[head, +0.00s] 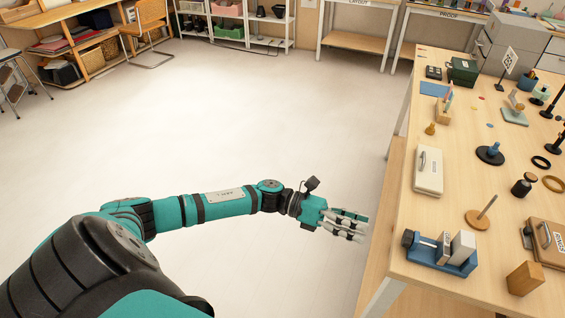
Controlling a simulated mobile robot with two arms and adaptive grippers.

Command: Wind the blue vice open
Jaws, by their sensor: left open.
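The blue vice (427,257) sits on the wooden table near its front left corner. Its blue base carries light grey and white upright blocks, and a dark part shows at its left end near the table edge. My left gripper (352,225) is off the table's left side, over the floor, to the left of the vice and apart from it. Its fingers point right, and it is open and empty. My right gripper is not in view.
On the wooden table (466,194), a white case (428,170) lies behind the vice. A wooden disc with a slanted peg (480,219) and a wooden block (524,278) stand nearby. A brown case (546,245) is at the right. Open floor (240,110) lies left of the table.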

